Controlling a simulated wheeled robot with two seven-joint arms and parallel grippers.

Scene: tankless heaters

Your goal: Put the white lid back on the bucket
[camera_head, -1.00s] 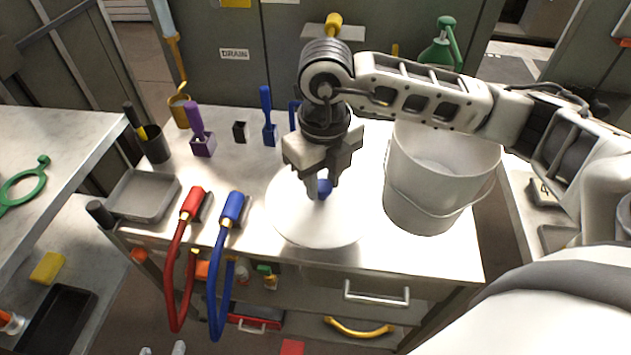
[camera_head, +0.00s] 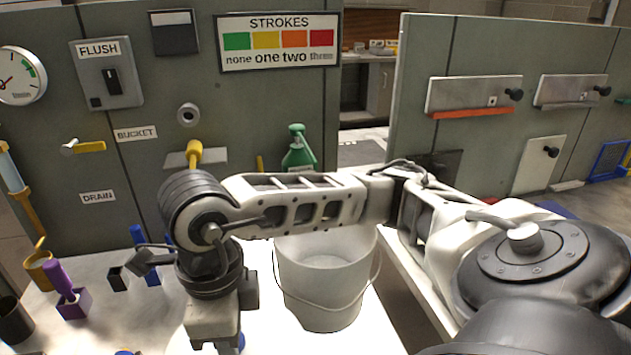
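The white bucket (camera_head: 325,285) stands upright on the worktop with its top open. My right arm reaches across in front of its rim. My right gripper (camera_head: 217,347) points down at the bottom edge, left of the bucket, with its fingertips cut off by the frame. Part of the white lid (camera_head: 177,344) shows beneath the gripper, and a bit of its blue knob (camera_head: 238,342) shows beside the fingers. Whether the fingers grip the knob is hidden. My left gripper is not in view.
A green spray bottle (camera_head: 298,150) is behind my arm. A grey panel (camera_head: 130,185) with a yellow-handled valve (camera_head: 194,153) rises behind the worktop.

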